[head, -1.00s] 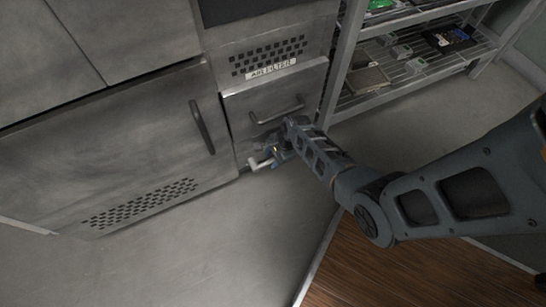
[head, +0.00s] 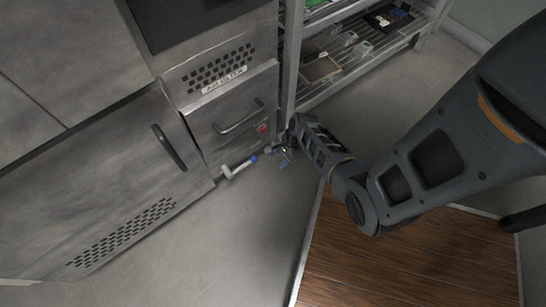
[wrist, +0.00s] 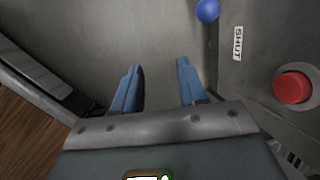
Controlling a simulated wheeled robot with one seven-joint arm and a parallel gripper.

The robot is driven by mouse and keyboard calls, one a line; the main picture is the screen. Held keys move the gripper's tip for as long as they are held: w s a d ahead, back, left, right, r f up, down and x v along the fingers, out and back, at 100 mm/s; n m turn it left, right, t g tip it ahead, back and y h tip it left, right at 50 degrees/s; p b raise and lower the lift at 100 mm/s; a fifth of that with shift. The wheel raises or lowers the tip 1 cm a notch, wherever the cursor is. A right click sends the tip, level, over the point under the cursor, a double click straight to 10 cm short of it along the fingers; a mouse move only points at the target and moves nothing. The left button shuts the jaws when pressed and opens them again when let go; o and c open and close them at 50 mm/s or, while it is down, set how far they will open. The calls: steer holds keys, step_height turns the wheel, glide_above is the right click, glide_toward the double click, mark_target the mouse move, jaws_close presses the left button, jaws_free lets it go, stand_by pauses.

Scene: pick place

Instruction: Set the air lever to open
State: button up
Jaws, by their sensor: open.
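The air lever (head: 238,167) shows low on the front of the metal cabinet in the head view, as a pale bar with a blue end. A blue ball (wrist: 207,10), which looks like its knob, is cut by the top edge of the wrist view. A label reading SHUT (wrist: 238,43) is on the panel near it. My gripper (head: 281,153) is to the right of the lever in the head view. In the wrist view my gripper (wrist: 160,86) is open, with nothing between its blue fingers. The ball lies ahead of the right finger, apart from it.
A red button (wrist: 292,88) sticks out of the panel right of my fingers; it also shows in the head view (head: 262,128). Above it are a drawer handle (head: 240,118) and an AIR FILTER label (head: 223,80). A wire shelf (head: 345,45) stands to the right. The floor in front is clear.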

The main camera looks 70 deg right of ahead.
stand_by(0.6)
steer(key=s+a+r+n+t+h, duration=0.1)
steer(key=s+a+r+n+h, duration=0.4)
steer(key=a+n, duration=0.3)
steer(key=s+a+r+n+t, duration=0.2)
steer(key=a+r+n+t, duration=0.15)
steer(key=r, duration=0.55)
steer(key=s+a+r+n+t, duration=0.25)
steer(key=a+r+n, duration=0.25)
steer(key=r, duration=0.4)
steer(key=s+a+r+n+t+y+p, duration=0.1)
steer(key=r+p, duration=1)
steer(key=r, duration=1.1)
steer(key=s+a+r+n+t+y+p, duration=0.1)
steer(key=a+r+n+p, duration=0.5)
steer(key=r, duration=1.7)
steer(key=t+y+p, duration=0.1)
steer(key=t+p, duration=0.1)
steer(key=p, duration=0.3)
steer(key=shift+s+n+y, duration=0.15)
steer(key=shift+n+y, duration=0.15)
steer(key=shift+n, duration=0.05)
